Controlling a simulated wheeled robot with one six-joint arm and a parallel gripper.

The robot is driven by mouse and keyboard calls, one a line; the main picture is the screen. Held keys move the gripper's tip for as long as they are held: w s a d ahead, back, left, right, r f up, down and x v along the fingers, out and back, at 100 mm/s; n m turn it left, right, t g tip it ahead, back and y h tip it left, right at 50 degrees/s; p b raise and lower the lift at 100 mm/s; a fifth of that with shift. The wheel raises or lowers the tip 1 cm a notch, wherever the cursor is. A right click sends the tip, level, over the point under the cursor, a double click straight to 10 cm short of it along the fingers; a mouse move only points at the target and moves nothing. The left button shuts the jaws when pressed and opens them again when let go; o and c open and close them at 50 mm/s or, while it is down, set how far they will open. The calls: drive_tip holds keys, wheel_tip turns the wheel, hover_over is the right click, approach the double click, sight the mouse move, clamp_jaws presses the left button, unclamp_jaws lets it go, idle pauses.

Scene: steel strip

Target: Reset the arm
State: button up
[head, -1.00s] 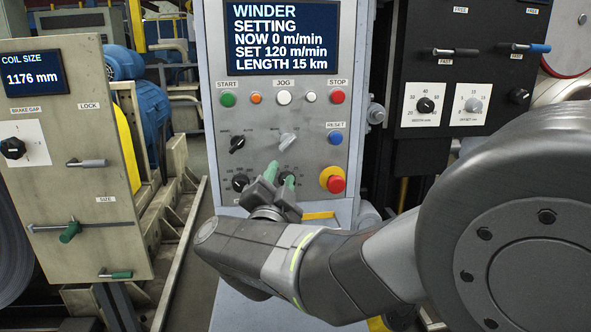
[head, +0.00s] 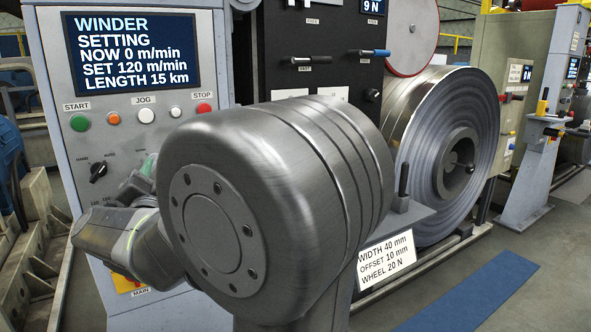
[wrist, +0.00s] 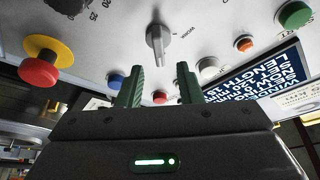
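My gripper (wrist: 160,70) is open in the wrist view, its two green fingers apart with nothing between them. A grey selector knob (wrist: 158,42) on the winder panel shows beyond the gap, apart from the fingers. In the head view my gripper (head: 148,167) is mostly hidden behind my arm; a green fingertip shows in front of the winder panel (head: 50,55). My arm is folded, with its large grey joint filling the middle of the head view.
The wrist view shows a red emergency button (wrist: 38,72), a blue button (wrist: 115,82) and a green button (wrist: 294,15). In the head view, a steel coil (head: 470,110) stands right of my arm, and a sign (head: 386,262) sits before it. Floor with a blue mat (head: 475,290) is clear at right.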

drive_tip(key=x, duration=0.5)
drive_tip(key=shift+s, duration=0.2)
drive_tip(key=s+d+f+n+y, duration=0.2)
drive_tip(key=s+n, duration=0.3)
drive_tip(key=s+d+f+n+y, duration=0.2)
drive_tip(key=s+d+n+y, duration=0.1)
drive_tip(key=s+n, duration=0.2)
drive_tip(key=shift+s+d+f, duration=0.25)
drive_tip(key=shift+s+f, duration=0.15)
drive_tip(key=shift+s, duration=0.15)
idle(1.8)
drive_tip(key=shift+w+r, duration=0.1)
drive_tip(key=shift+r, duration=0.05)
